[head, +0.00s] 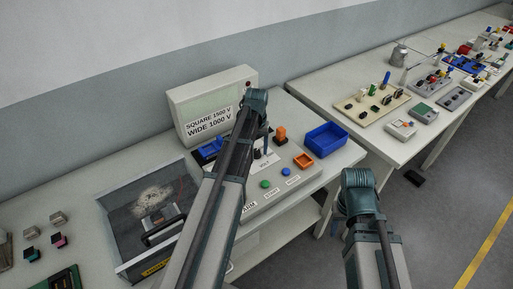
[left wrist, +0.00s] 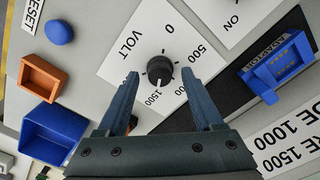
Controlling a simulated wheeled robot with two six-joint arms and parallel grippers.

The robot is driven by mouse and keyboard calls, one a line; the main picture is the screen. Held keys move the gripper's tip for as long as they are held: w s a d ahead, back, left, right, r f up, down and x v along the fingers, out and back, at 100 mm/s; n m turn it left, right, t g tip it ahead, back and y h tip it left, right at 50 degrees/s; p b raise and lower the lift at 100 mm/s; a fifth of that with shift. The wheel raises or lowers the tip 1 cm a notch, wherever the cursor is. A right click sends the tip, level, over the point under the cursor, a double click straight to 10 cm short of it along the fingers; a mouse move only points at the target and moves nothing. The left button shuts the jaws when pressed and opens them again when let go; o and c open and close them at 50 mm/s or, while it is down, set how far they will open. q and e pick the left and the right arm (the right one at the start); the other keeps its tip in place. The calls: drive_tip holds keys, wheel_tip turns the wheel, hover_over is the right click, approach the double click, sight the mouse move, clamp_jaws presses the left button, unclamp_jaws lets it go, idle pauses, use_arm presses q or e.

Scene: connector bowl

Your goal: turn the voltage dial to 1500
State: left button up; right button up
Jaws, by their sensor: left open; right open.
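The voltage dial (left wrist: 160,69) is a round black knob on a white plate marked VOLT, with 0, 500, 1500 and a partly hidden label around it. A pale mark on its lower side points toward the 1500 label. My left gripper (left wrist: 160,73) is open, its fingertips on either side of the dial with gaps to both. In the head view my left gripper (head: 265,146) is over the panel and its arm hides much of the dial area. My right gripper (head: 339,226) is low at the right, in front of the bench, mostly hidden by its own arm.
A sign (head: 209,122) reads SQUARE 1500 V, WIDE 1000 V. An open grey case (head: 120,250) stands left.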

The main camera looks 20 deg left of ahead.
sight(257, 151)
use_arm(q)
wheel_tip(257, 151, up, 13)
drive_tip(key=p, duration=1.3)
drive_tip(key=shift+r, duration=0.2)
drive_tip(key=s+d+f+m+b, duration=0.3)
drive_tip(key=s+d, duration=0.7)
drive_tip(key=d, duration=0.2)
drive_tip(key=s+d+f+m+y+b, duration=0.1)
drive_tip(key=s+d+f+m+b, duration=0.2)
drive_tip(key=s+d, duration=0.7)
drive_tip(key=shift+d+f+m+b, duration=0.3)
drive_tip(key=shift+d+f+b, duration=0.25)
drive_tip(key=shift+d, duration=0.7)
